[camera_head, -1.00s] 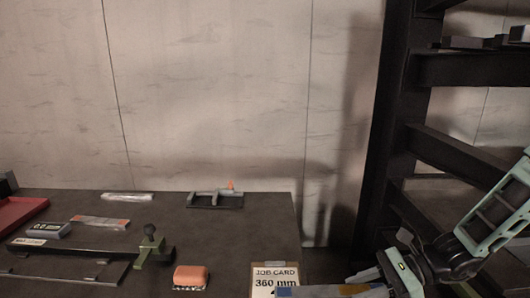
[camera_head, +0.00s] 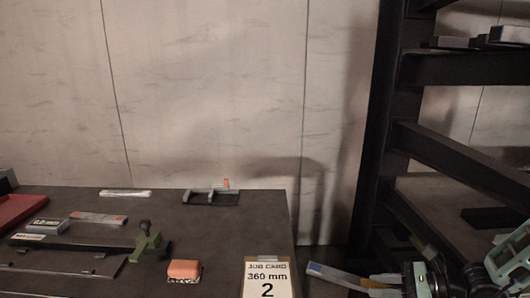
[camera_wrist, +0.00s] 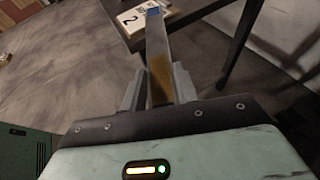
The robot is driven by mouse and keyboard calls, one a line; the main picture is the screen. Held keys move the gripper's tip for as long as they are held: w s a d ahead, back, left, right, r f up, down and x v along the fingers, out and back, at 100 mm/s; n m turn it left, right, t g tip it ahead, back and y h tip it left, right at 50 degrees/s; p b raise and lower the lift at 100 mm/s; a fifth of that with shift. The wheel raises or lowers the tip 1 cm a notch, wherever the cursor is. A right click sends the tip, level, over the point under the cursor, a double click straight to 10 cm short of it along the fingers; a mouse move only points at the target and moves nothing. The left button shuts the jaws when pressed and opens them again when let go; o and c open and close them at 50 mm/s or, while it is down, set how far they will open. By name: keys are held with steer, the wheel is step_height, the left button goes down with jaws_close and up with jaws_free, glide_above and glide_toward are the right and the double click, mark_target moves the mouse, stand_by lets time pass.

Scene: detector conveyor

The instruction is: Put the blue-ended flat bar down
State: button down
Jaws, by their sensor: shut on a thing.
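The flat bar (camera_head: 335,274) has a blue end and shows at the bottom of the head view, just right of the table's corner and job card. It slopes, with its blue end up and to the left. My gripper (camera_head: 385,283) is shut on the bar near its other end. In the wrist view, the bar (camera_wrist: 157,48) stands out between the two fingers (camera_wrist: 160,88), blue end farthest away. There its tip overlaps the job card's edge in the picture. No surface is seen touching the bar.
The dark table (camera_head: 230,230) holds a job card (camera_head: 267,279) reading "360 mm 2", an orange block (camera_head: 184,270), a green clamp fixture (camera_head: 148,240) and a grey fixture (camera_head: 211,196). Its middle is bare. A dark rack (camera_head: 385,130) stands at the right.

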steer(key=shift+w+d+f+m+t+h, duration=0.15)
steer(key=shift+d+f+m+t+h, duration=0.5)
steer(key=shift+m+t+h, duration=0.5)
steer(key=shift+w+d+f+m+t+h, duration=0.2)
steer(key=shift+d+f+m+t+h, duration=0.3)
steer(key=shift+d+m+t+h, duration=0.6)
steer(key=shift+w+d+f+m+t+h, duration=0.15)
steer(key=shift+d+f+m+t+h, duration=0.5)
steer(key=shift+m, duration=0.8)
steer(key=shift+a+r, duration=0.2)
